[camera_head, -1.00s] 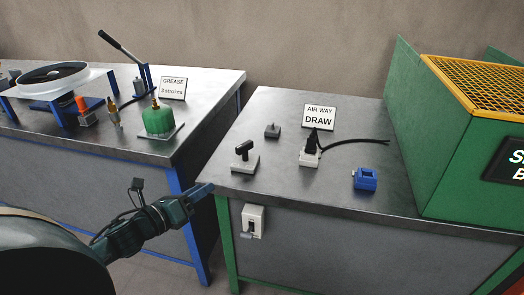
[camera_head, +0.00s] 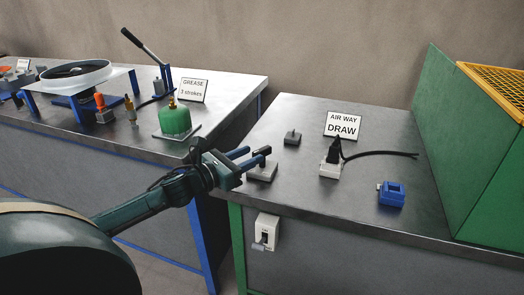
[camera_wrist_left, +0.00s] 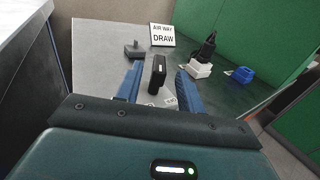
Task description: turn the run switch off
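A switch with a black handle (camera_head: 265,150) on a grey base (camera_head: 263,171) stands near the left front corner of the right bench. A small label on its base is too small to read, so I cannot tell if it is the run switch. My left gripper (camera_head: 256,157) is open at this handle. In the left wrist view, the handle (camera_wrist_left: 158,72) stands upright between the two blue fingers, with gaps on both sides. A white box with a lever (camera_head: 266,231) is on the bench's front panel. My right gripper is not in view.
Behind the handle are a small dark block (camera_head: 292,138) and an "AIR WAY DRAW" sign (camera_head: 342,125). A white socket with a black plug (camera_head: 331,167) and a blue block (camera_head: 391,194) stand to the right. A green cabinet (camera_head: 462,150) closes off the right side.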

